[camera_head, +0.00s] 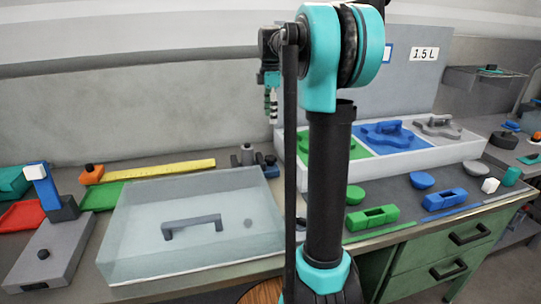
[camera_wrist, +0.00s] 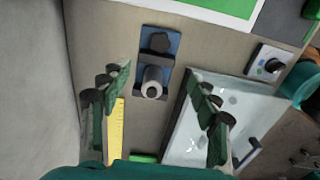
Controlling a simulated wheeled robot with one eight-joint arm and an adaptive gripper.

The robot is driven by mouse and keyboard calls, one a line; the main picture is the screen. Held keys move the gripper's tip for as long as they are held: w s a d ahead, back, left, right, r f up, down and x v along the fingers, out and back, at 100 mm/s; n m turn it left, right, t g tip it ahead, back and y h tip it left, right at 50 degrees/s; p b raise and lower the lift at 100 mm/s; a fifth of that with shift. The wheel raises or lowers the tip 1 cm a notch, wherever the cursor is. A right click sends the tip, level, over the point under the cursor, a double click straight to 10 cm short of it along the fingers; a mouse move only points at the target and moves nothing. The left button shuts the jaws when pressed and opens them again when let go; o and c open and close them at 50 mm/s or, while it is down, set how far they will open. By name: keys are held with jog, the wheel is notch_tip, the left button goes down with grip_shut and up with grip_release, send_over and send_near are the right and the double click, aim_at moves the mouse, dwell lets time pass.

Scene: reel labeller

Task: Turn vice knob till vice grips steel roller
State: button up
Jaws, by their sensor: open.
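The vice has a blue base (camera_wrist: 172,36) with a dark lobed knob (camera_wrist: 160,43), and stands upper middle in the wrist view.
A clear box (camera_head: 140,240) with a dark handle stands in front of the vice. A yellow ruler (camera_head: 160,171) lies to the left. A white tray (camera_head: 440,158) with coloured panels stands to the right. A small box with a dial (camera_wrist: 268,62) shows in the wrist view.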

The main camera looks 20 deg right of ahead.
aim_at(271, 157)
notch_tip(271, 157, down, 17)
jog(key=shift+f, duration=0.1)
dwell(0.4)
jog(key=c, duration=1.2)
jog(key=shift+o, duration=0.2)
jog(key=shift+m, duration=2.4)
jog(key=o, duration=1.2)
jog(key=shift+c, duration=0.2)
notch_tip(271, 157, up, 12)
